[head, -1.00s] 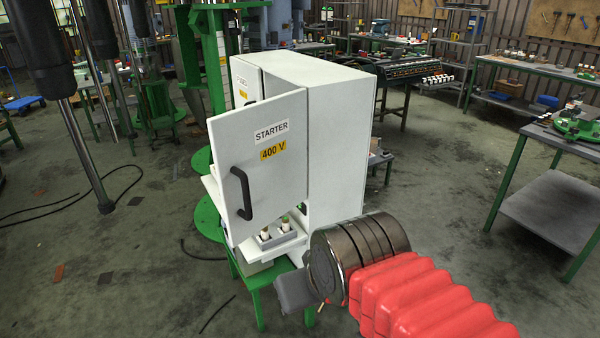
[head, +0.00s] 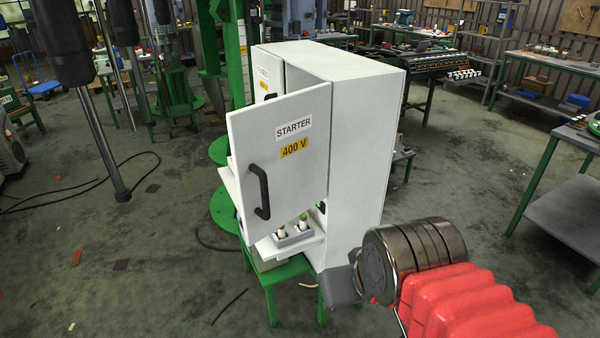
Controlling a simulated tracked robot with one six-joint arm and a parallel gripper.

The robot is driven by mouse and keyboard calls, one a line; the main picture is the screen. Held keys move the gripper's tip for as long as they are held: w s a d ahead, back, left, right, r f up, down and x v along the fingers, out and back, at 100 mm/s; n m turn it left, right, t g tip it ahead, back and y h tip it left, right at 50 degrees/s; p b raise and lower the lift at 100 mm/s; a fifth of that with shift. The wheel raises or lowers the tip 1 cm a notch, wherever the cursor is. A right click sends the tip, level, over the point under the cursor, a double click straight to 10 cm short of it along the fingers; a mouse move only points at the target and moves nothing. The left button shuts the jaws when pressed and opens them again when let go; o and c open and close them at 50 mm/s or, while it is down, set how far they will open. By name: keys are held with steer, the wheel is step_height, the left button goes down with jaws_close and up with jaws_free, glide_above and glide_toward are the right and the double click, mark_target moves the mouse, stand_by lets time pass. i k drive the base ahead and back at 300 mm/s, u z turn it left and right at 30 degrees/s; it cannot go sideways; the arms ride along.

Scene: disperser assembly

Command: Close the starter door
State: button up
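The starter door (head: 290,165) is a white panel marked STARTER and 400 V. It stands open, swung out from the front of a white cabinet (head: 365,150). Its black handle (head: 259,190) is near the left edge, and its right edge is on the cabinet side. My gripper (head: 341,287) shows only as a grey block at the end of my arm, low and to the right of the door. It is apart from the handle. Its fingertips cannot be made out, and no held thing shows.
A second labelled door (head: 268,75) is partly hidden behind the starter door. A white ledge (head: 300,245) with small fittings sticks out below it. A green stand (head: 290,275) carries the cabinet. Dark rods (head: 105,140) hang at left. The front left floor is mostly clear.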

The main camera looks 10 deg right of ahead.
mark_target(279, 145)
steer(key=u, duration=0.1)
steer(key=i, duration=1)
steer(key=z, duration=0.1)
